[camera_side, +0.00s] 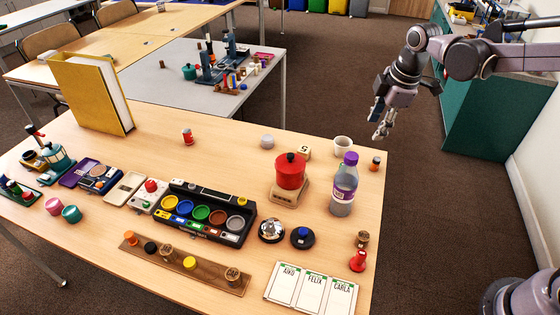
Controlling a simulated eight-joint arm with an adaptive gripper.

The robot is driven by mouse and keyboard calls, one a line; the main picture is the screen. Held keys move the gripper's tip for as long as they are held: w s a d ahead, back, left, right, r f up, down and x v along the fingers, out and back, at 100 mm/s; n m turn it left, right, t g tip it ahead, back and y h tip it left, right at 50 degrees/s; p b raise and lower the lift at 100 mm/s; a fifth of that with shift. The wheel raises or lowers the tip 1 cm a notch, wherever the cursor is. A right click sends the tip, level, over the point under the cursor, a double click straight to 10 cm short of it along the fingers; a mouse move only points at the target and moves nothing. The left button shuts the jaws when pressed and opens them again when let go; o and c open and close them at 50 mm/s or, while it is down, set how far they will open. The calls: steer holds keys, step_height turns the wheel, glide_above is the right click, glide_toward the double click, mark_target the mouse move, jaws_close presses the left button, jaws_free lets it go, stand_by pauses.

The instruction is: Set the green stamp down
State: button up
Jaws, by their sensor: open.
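My gripper (382,124) is open and holds nothing that I can see. It hangs in the air at the upper right, over the floor side of the table and apart from everything on it. I cannot tell for certain which thing is the green stamp. A round green piece (201,213) sits in the middle of a black tray (246,238), between blue and brown ones.
The wooden table (230,150) also bears a yellow binder (88,92), a red pot (290,172), a purple-capped bottle (344,188), a white cup (342,146), a wooden strip (205,278) and a name card (311,288). The table's back middle is mostly clear.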

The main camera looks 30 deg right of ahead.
steer(key=s+m+t, duration=0.4)
steer(key=s+m, duration=0.9)
steer(key=s, duration=0.3)
steer(key=shift+s+a, duration=0.2)
steer(key=shift+a, duration=0.1)
